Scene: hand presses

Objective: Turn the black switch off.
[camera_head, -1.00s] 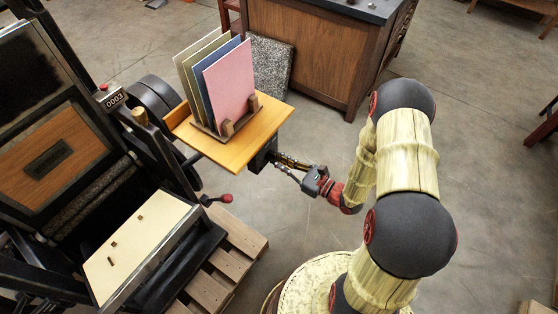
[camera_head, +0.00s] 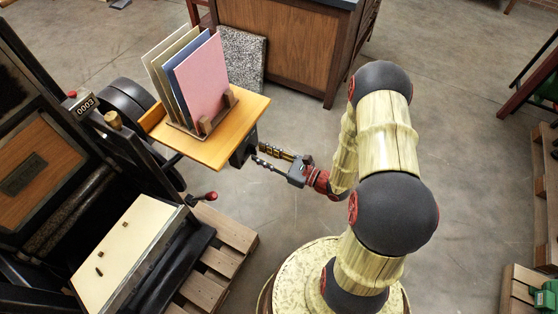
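A black box (camera_head: 243,148) is fixed under the right edge of the wooden shelf on the press. It looks like the housing of the black switch. The switch lever itself is too small or hidden to make out, so I cannot tell its position. My gripper (camera_head: 257,153) reaches in from the right, just beside the box. Its two fingers are apart and point left at the box's right side. I cannot tell whether the fingertips touch it or whether anything small lies between them.
The wooden shelf (camera_head: 249,115) above the box carries a rack of coloured boards (camera_head: 202,79). A red-knobbed lever (camera_head: 211,196) sticks out below left, above a wooden pallet (camera_head: 226,248). A wooden cabinet (camera_head: 283,45) stands behind.

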